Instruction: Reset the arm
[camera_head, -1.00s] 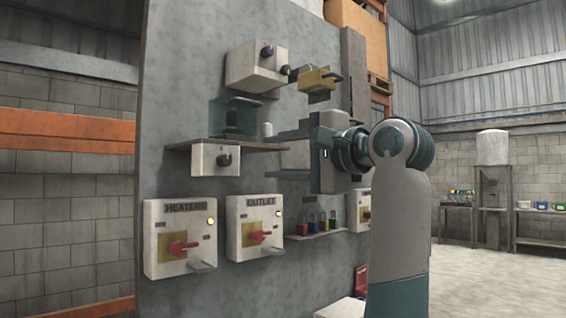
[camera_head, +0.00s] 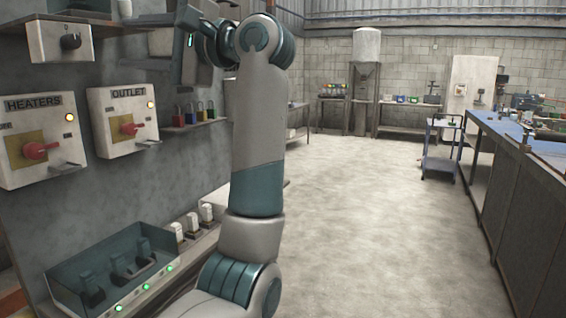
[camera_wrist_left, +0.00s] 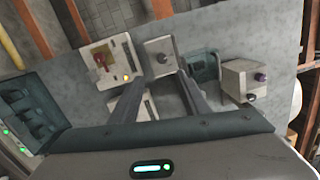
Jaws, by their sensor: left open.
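My left arm rises in the middle of the head view and bends left at the top. Its gripper (camera_head: 160,20) is near the upper edge, in front of the grey wall panel (camera_head: 60,205). In the left wrist view the two dark fingers of my left gripper (camera_wrist_left: 161,78) stand apart with nothing held between them. Beyond them are a white box with a black knob (camera_wrist_left: 162,57), a white box with a red switch (camera_wrist_left: 103,60) and a box with a purple knob (camera_wrist_left: 246,80). My right gripper is not in view.
The HEATERS box (camera_head: 40,118) and OUTLET box (camera_head: 122,92) are on the panel, left of my arm. A teal tray (camera_head: 70,278) sits below them. Open floor (camera_head: 370,220) lies right of my arm, with a long bench (camera_head: 515,190) at far right and a blue cart (camera_head: 440,150).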

